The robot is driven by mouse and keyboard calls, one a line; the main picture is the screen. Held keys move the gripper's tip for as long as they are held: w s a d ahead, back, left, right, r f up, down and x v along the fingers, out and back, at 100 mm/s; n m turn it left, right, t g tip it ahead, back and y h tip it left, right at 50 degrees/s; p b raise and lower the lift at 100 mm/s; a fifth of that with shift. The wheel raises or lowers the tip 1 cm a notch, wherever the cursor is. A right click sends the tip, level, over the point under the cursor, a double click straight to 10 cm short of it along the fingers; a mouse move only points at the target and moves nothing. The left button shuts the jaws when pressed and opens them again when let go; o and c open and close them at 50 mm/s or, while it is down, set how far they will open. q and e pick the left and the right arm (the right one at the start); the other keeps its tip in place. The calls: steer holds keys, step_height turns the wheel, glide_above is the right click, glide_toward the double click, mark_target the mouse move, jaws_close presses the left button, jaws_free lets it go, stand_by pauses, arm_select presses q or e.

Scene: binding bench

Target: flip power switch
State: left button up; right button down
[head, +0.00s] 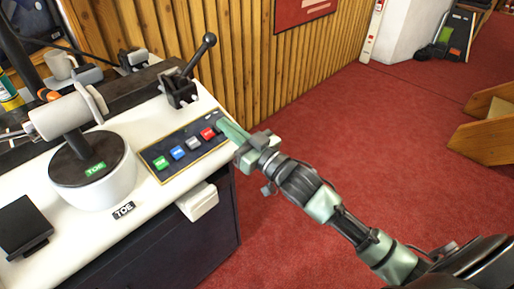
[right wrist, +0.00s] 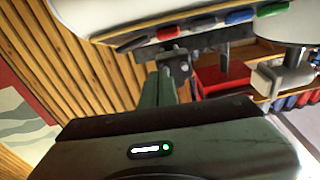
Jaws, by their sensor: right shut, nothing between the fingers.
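A dark control panel (head: 184,146) with a tan border is set in the white bench top. It carries a row of coloured switches: green (head: 161,163), blue (head: 178,152), pale grey (head: 193,143) and red (head: 208,133). I cannot tell which one is the power switch. My right gripper (head: 228,130) is shut and empty, its tips at the panel's right end, just right of the red switch. Contact is unclear, and the fingers hide part of that end. In the right wrist view the shut fingers (right wrist: 166,88) point toward the panel's edge. My left gripper is not in view.
A black lever with a ball knob (head: 207,42) stands behind the panel. A white round-based device (head: 95,185) stands to its left, with a black pad (head: 22,226) at the bench's front left. A wood-slat wall (head: 250,70) rises behind. Red carpet at right is open.

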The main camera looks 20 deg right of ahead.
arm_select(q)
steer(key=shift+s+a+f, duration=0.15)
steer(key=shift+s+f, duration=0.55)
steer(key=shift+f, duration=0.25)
arm_select(e)
steer(key=v, duration=1)
steer(key=shift+s+a, duration=0.2)
steer(key=shift+a, duration=0.1)
